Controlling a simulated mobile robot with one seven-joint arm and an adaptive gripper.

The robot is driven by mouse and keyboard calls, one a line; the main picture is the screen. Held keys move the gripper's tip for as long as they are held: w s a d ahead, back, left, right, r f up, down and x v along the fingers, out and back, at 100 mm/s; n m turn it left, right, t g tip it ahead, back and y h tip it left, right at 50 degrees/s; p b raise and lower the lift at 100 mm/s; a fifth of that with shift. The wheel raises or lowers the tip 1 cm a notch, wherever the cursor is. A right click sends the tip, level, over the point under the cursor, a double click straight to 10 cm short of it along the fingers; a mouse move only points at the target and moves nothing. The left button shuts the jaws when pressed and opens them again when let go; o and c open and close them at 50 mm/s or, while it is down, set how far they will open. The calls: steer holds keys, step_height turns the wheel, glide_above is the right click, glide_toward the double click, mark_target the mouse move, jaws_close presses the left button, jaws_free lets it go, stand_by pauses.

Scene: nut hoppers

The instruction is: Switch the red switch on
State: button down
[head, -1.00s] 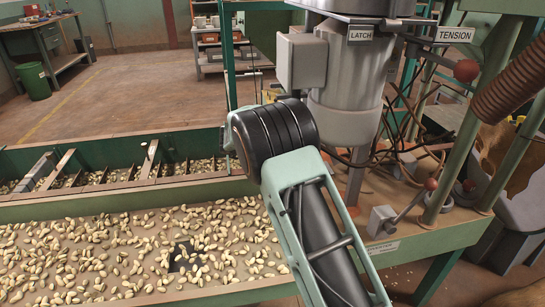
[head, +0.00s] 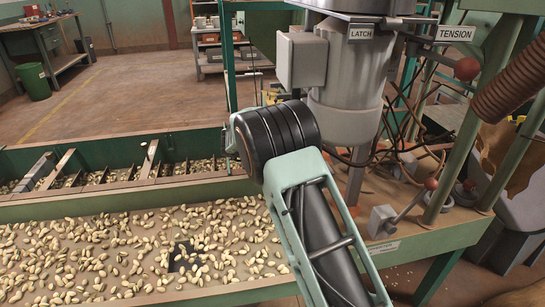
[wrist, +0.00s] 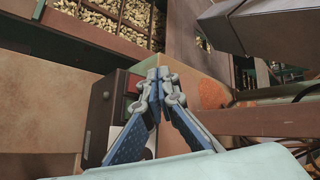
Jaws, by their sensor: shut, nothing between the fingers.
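My gripper (wrist: 158,75) is shut and empty in the wrist view, its two blue and grey fingers meeting at the tips. Just left of the fingertips is a dark brown box (wrist: 99,117) with a small red part (wrist: 133,83) on its face, which looks like the red switch. The fingers partly cover that face, so I cannot tell the switch's position or whether the fingertips touch it. In the head view my arm hides my gripper and this box.
A long green trough (head: 110,209) of nuts lies at left. A grey motor (head: 345,85) stands right of my arm, near the LATCH label (head: 361,33) and TENSION label (head: 455,34). Red-knobbed levers (head: 467,69) and loose cables (head: 398,150) are at right. Open floor lies beyond.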

steer(key=shift+d+f, duration=0.1)
steer(key=shift+f, duration=0.25)
steer(key=shift+r, duration=0.15)
stand_by(0.3)
steer(key=shift+a+r+p, duration=0.3)
steer(key=shift+r+p, duration=0.4)
steer(key=shift+p, duration=0.05)
steer(key=r+p, duration=0.1)
steer(key=a+r+p, duration=0.1)
steer(key=r+p, duration=0.2)
steer(key=shift+s+a+r+p, duration=0.2)
steer(key=shift+a+r+p, duration=0.1)
steer(key=shift+p, duration=0.1)
